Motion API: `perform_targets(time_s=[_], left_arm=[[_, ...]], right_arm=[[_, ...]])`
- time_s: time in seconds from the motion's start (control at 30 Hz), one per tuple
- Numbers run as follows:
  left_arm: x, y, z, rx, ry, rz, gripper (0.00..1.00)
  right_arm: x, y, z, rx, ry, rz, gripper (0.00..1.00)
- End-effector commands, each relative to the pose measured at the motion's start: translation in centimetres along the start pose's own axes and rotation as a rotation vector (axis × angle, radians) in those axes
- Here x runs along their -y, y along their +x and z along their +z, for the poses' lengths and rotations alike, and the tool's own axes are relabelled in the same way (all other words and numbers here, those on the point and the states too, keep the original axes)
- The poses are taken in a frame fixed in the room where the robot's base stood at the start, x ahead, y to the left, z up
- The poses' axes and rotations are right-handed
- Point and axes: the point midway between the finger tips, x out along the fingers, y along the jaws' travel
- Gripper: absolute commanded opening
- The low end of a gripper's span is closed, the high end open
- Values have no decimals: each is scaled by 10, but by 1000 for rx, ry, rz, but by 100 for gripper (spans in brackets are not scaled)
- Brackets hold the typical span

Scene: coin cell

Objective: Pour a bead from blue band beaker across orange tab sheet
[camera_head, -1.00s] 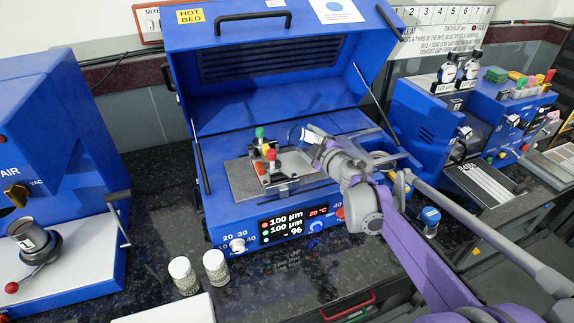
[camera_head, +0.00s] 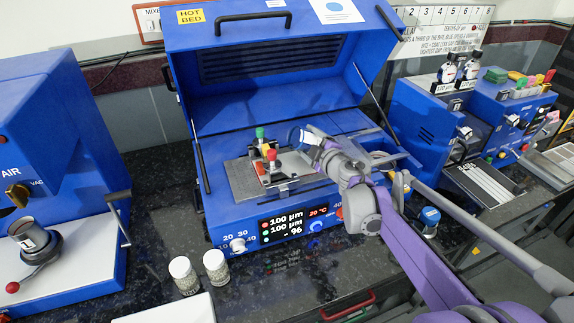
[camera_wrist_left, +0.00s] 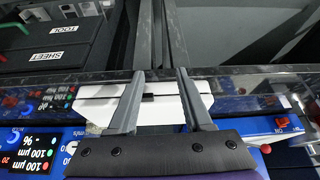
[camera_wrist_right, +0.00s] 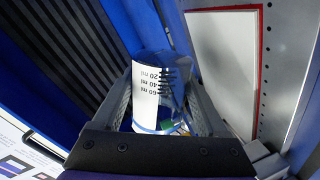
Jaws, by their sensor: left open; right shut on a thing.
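The blue band beaker (camera_head: 299,137) is held tilted above the hot bed plate, with its mouth hidden in the head view. My right gripper (camera_wrist_right: 162,88) is shut on it; the right wrist view shows its white scale panel with ml marks (camera_wrist_right: 150,88) and a blue band. A pale sheet (camera_head: 292,163) lies on the metal plate (camera_head: 243,182) below, with an orange-red patch (camera_head: 261,168) near its left end. I cannot tell whether that patch is the tab. My left gripper (camera_wrist_left: 157,75) is open and empty, seen only in its wrist view. No bead can be made out.
The open blue hot bed lid (camera_head: 275,75) stands behind the plate. A small fixture with green and red knobs (camera_head: 260,133) sits on the plate, close left of the beaker. Two bead jars (camera_head: 216,267) stand at the front left.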

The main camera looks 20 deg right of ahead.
Motion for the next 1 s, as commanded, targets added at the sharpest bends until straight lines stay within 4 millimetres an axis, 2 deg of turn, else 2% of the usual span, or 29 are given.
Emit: perform_targets(time_s=[1.0], left_arm=[[0,-2,-1,-1,0,0,50]], right_arm=[[2,0,1,12,-59,3,15]])
